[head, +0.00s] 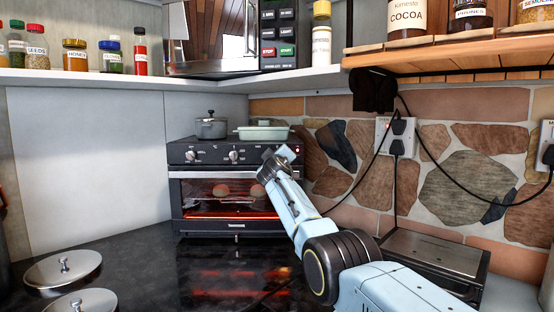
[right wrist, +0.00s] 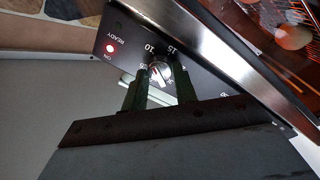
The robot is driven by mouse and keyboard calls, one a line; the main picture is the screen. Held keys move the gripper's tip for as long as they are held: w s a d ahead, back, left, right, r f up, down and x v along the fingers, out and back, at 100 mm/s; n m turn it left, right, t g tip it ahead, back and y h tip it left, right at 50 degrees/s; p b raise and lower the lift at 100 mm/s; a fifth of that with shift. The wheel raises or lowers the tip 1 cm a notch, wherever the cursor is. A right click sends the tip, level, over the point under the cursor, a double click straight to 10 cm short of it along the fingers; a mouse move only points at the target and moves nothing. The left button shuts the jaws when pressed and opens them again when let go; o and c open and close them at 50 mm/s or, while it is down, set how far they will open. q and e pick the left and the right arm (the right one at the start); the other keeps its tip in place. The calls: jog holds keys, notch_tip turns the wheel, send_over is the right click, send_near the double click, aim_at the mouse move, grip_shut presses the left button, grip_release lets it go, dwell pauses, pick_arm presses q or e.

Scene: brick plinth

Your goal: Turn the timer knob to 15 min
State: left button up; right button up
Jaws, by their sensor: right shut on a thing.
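The toaster oven (head: 176,200) stands on the dark counter with its interior glowing orange. Its timer knob (right wrist: 160,74) is the rightmost one, hidden in the head view behind my right gripper (head: 277,158). In the right wrist view my right gripper (right wrist: 163,76) has one finger on each side of the silver knob, shut on it. A red mark on the knob points roughly toward the numbers 05 and 10; the exact setting is hard to read. The number 15 is printed beside 10. A red light (right wrist: 110,48) is lit near READY and ON. My left gripper is not in view.
A grey pot (head: 211,128) and a pale green dish (head: 263,132) stand on the oven. Black cables hang from a wall outlet (head: 396,135) at right, above a dark metal appliance (head: 435,262). Pot lids (head: 62,270) lie at front left.

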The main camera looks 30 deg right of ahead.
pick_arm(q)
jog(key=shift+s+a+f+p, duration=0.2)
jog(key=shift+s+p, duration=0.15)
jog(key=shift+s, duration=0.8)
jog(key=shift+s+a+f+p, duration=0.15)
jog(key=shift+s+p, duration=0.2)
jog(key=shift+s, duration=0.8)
pick_arm(e)
jog(key=shift+r+m+g, duration=0.15)
jog(key=shift+m+g, duration=0.25)
jog(key=shift+m, duration=5.4)
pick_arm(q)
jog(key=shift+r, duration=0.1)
pick_arm(e)
jog(key=o, duration=1)
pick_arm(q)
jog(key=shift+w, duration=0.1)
pick_arm(e)
jog(key=shift+a, duration=0.2)
